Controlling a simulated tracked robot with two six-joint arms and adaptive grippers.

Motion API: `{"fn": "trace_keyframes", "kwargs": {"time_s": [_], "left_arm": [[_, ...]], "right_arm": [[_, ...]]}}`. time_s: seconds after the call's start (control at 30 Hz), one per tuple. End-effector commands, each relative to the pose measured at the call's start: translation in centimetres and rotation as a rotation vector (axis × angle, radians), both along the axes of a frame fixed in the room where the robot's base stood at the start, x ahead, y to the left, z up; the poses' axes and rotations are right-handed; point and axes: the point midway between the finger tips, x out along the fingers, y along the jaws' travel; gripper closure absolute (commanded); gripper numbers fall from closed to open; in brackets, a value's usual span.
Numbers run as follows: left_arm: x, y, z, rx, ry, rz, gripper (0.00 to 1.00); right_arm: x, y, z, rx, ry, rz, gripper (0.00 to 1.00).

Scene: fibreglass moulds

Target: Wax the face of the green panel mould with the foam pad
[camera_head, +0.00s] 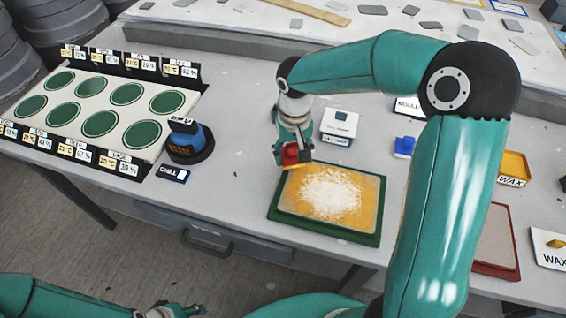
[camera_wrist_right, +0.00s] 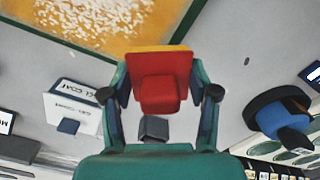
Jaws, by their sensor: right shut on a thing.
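The green panel mould (camera_head: 321,230) lies flat on the table. Its face is orange-yellow around a broad, white-speckled middle patch. Its edge also shows in the wrist view (camera_wrist_right: 189,20). My right gripper (camera_head: 291,153) is shut on a red-backed foam pad (camera_wrist_right: 159,80) with a yellow-orange layer. The pad is by the mould's far-left corner; I cannot tell whether it touches the mould. My left gripper (camera_head: 176,311) is at the bottom edge of the head view, low and partly cut off, apart from the mould. Its finger opening is unclear.
A white gel coat box (camera_head: 340,122) and a blue block (camera_head: 404,147) stand behind the mould. An orange wax tray (camera_head: 515,165) and a red-edged panel (camera_head: 510,257) are right, beyond my arm. A blue device (camera_head: 187,140) and a board of green discs (camera_head: 86,91) are left.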

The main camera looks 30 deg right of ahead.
Motion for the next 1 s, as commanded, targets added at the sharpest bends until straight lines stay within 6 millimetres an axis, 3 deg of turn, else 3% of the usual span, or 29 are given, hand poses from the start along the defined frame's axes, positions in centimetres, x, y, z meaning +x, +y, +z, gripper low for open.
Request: {"fn": "trace_keyframes", "kwargs": {"time_s": [0.1, 0.4, 1.0], "left_arm": [[0.0, 0.0, 1.2, 0.000, -0.001, 0.000, 0.60], [0.0, 0.0, 2.7, 0.000, 0.000, 0.000, 0.60], [0.0, 0.0, 2.8, 0.000, 0.000, 0.000, 0.60]], "right_arm": [[0.0, 0.0, 1.5, 0.000, -0.002, 0.000, 0.68], [0.0, 0.0, 3.7, -0.001, -0.002, 0.000, 0.68], [0.1, 0.1, 3.9, 0.000, -0.001, 0.002, 0.68]]}}
